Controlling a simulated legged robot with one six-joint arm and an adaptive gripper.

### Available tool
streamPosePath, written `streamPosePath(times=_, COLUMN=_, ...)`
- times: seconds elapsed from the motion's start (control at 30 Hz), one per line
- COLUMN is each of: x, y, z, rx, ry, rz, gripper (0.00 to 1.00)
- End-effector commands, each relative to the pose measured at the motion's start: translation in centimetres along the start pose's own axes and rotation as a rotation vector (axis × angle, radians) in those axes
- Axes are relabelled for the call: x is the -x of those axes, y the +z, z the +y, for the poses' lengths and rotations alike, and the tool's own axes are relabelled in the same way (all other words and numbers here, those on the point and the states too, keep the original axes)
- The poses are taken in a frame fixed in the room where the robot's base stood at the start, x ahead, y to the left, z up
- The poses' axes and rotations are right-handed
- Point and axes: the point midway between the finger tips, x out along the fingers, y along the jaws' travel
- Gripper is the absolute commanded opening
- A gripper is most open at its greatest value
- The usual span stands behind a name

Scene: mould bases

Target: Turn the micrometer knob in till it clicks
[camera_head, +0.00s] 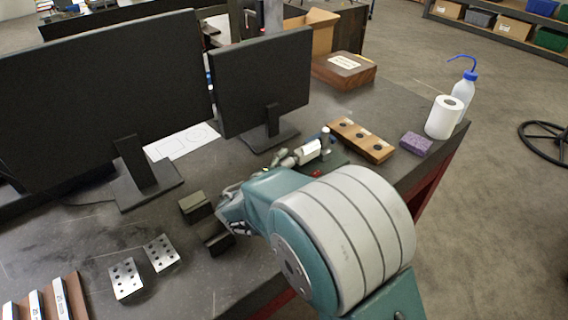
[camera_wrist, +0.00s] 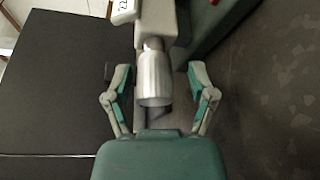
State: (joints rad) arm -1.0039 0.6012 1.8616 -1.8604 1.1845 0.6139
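The micrometer knob (camera_wrist: 153,80) is a smooth silver cylinder in the wrist view, its end towards my gripper (camera_wrist: 158,72). My gripper is open, one finger on each side of the knob, with a visible gap on both sides. A white display housing (camera_wrist: 123,10) with dark digits sits beyond the knob at the top edge. In the head view the micrometer (camera_head: 308,151) lies on a dark green stand near the smaller monitor, and my gripper's fingertips (camera_head: 278,157) show at its left end. My arm hides much of the gripper there.
Two monitors (camera_head: 262,85) stand behind the micrometer. A wooden block with holes (camera_head: 361,140), a purple sponge (camera_head: 416,143), a paper roll (camera_head: 443,117) and a wash bottle (camera_head: 464,88) stand to the right. Dark blocks (camera_head: 196,207) and drilled plates (camera_head: 161,252) lie to the left.

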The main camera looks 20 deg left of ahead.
Motion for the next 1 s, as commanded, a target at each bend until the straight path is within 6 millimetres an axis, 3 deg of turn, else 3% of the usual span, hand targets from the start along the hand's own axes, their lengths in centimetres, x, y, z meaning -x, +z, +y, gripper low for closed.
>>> streamPosePath(times=0.27, x=1.1, y=-0.1, z=0.2, rx=-0.001, ry=0.003, rz=0.002, gripper=0.72)
streamPosePath(times=0.7, x=9.7, y=-0.2, z=0.0, rx=0.001, ry=0.002, rz=0.003, gripper=0.72)
streamPosePath(times=1.0, x=11.9, y=-0.1, z=-0.1, rx=0.001, ry=0.0, rz=0.0, gripper=0.72)
